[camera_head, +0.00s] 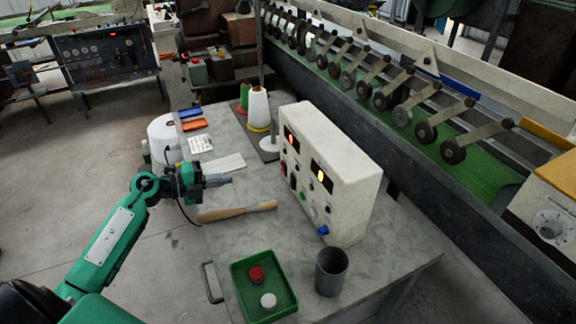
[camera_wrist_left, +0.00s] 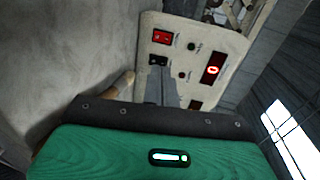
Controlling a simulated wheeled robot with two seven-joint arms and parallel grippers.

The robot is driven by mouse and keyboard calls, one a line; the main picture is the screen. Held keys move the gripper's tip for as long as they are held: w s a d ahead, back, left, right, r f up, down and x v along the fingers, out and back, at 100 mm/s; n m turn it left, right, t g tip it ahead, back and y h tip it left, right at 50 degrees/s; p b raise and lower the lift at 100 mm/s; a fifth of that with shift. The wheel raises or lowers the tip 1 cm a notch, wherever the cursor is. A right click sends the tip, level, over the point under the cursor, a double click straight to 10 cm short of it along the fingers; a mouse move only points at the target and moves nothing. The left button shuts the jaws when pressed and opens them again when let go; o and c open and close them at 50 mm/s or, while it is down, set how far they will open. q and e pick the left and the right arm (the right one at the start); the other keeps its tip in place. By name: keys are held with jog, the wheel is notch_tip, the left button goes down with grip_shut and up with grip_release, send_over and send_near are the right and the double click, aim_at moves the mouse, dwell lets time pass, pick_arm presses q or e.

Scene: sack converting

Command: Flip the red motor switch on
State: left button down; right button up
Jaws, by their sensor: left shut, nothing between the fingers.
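The control box (camera_head: 340,167) stands on the grey table with its switch panel facing my left arm. The red switch (camera_wrist_left: 162,37) shows clearly near a corner of the panel in the left wrist view, with a black switch (camera_wrist_left: 158,61) beside it. I cannot tell the red switch's on or off position. My left gripper (camera_head: 229,179) is shut and empty, pointing toward the panel with a gap between. In the left wrist view its grey fingers (camera_wrist_left: 168,88) cover part of the panel below the black switch. My right gripper is out of view.
A wooden-handled brush (camera_head: 235,212) lies below the left gripper. A green tray (camera_head: 244,292) with a red and a white round piece, and a grey cup (camera_head: 331,272), stand at the front. Thread cones (camera_head: 259,109) stand behind. The panel also carries lit displays (camera_head: 321,177).

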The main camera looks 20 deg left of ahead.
aim_at(282, 166)
pick_arm(q)
jog(key=shift+w+d, duration=0.15)
jog(key=shift+w, duration=0.05)
jog(key=shift+s, duration=0.1)
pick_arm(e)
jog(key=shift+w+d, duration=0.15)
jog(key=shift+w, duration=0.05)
